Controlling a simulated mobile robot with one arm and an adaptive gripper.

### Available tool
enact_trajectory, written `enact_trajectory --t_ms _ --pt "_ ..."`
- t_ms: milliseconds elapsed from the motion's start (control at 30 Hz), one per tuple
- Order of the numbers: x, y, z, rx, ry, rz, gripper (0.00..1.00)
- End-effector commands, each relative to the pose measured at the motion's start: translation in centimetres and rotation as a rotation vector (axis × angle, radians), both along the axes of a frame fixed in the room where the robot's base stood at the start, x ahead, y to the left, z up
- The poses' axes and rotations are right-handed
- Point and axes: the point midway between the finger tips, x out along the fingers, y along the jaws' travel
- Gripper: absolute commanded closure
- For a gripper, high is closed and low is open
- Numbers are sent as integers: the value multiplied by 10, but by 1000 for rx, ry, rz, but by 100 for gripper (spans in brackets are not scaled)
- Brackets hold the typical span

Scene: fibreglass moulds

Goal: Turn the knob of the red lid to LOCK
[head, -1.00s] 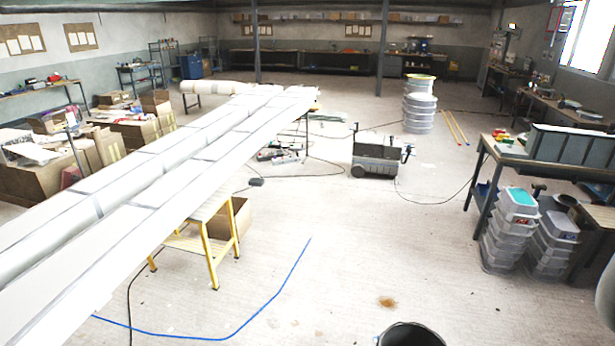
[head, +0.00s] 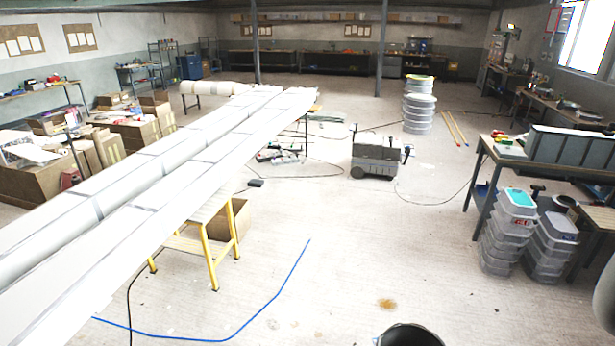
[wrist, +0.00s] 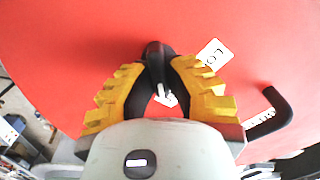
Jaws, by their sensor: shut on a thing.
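The red lid (wrist: 60,50) fills most of the wrist view as a broad flat red surface. My gripper (wrist: 160,88) has black and yellow fingers and is shut on the black knob (wrist: 154,60), which sits between them. A white mark (wrist: 165,96) shows between the fingers by the knob; I cannot tell which way it points. A white label (wrist: 213,56) with dark letters, seemingly LOCK and partly covered, lies up and right of the knob. The fingers hide part of the knob. Neither the lid nor my gripper is clear in the head view.
A black bent handle (wrist: 278,108) stands out from the red surface right of my gripper, with a second small label (wrist: 258,118) beside it. In the head view, long white moulds (head: 150,170) lie at left, stacked bins (head: 512,225) stand at right, and the middle floor is open.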

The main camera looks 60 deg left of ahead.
Motion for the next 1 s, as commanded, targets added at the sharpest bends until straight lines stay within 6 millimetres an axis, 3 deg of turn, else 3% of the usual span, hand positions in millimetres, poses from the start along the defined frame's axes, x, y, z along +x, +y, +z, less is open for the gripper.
enact_trajectory --t_ms 567,1000 --pt "0 -2 -3 -4 -3 40 100" --pt "0 -3 -4 -4 -1 361 100"
